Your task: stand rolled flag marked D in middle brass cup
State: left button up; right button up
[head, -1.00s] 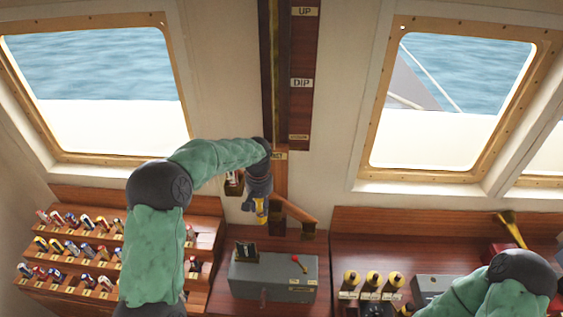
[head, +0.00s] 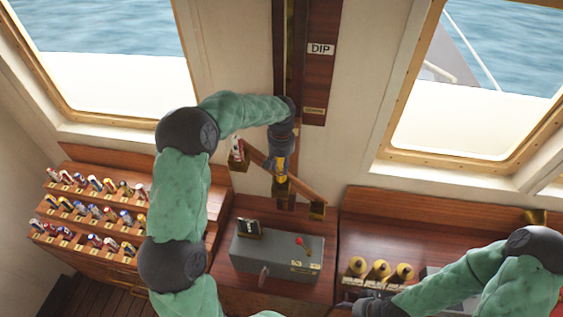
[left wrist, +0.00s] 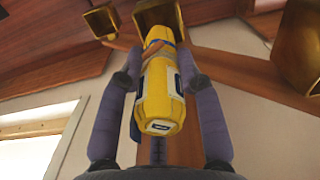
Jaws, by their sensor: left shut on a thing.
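My left gripper (head: 281,158) is shut on a yellow rolled flag with some blue (left wrist: 163,95). The flag also shows in the head view (head: 281,166). A small tag is on its near end, its letter too small to read. The flag is roughly upright, directly over the middle brass cup (head: 281,188) on the slanted wooden rail. In the left wrist view its far end meets the middle cup (left wrist: 158,13); I cannot tell whether it is inside. The left cup (head: 238,165) holds a whitish rolled flag. My right gripper (head: 372,306) is low, partly cut off.
A tiered wooden rack (head: 95,220) of rolled flags stands at left. A grey box (head: 277,258) with a red-knobbed lever sits below the rail. Several brass-topped items (head: 380,270) stand at right. The right cup (head: 317,211) is close to the held flag.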

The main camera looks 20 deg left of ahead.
aim_at(281, 177)
pick_arm(q)
jog(key=shift+s+f+b, duration=0.15)
jog(key=shift+f+b, duration=0.15)
jog(key=shift+f, duration=0.45)
jog(key=shift+f+b, duration=1.9)
jog(key=shift+f, duration=0.8)
jog(key=o, duration=1.3)
jog(key=shift+c, duration=0.2)
notch_tip(281, 177, up, 12)
jog(key=shift+r, duration=0.1)
